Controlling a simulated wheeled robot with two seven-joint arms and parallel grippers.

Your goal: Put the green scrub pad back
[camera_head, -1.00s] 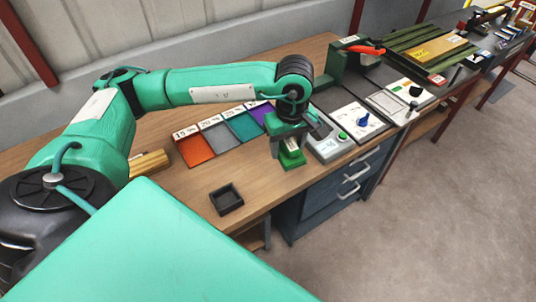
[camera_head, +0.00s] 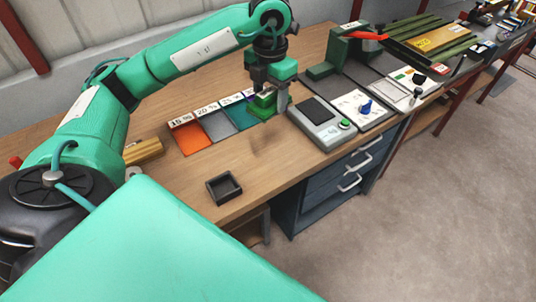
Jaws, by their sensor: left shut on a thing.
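My left gripper (camera_head: 268,88) points down and is shut on the green scrub pad (camera_head: 263,106). The pad is a small bright green block, partly covered by the fingers. It is at the right end of a row of coloured mats, over or on the place of the purple one, which is almost wholly hidden. I cannot tell whether the pad touches the surface below. To its left lie the teal mat (camera_head: 238,118), the grey mat (camera_head: 217,128) and the orange mat (camera_head: 194,140), with white number labels along their back edge. My right gripper is not in view.
A small black tray (camera_head: 224,187) sits near the bench's front edge. A grey scale-like device (camera_head: 318,120) stands close right of the pad. A green press with a red handle (camera_head: 368,36) is behind it. Bare wood (camera_head: 270,160) lies in front of the mats.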

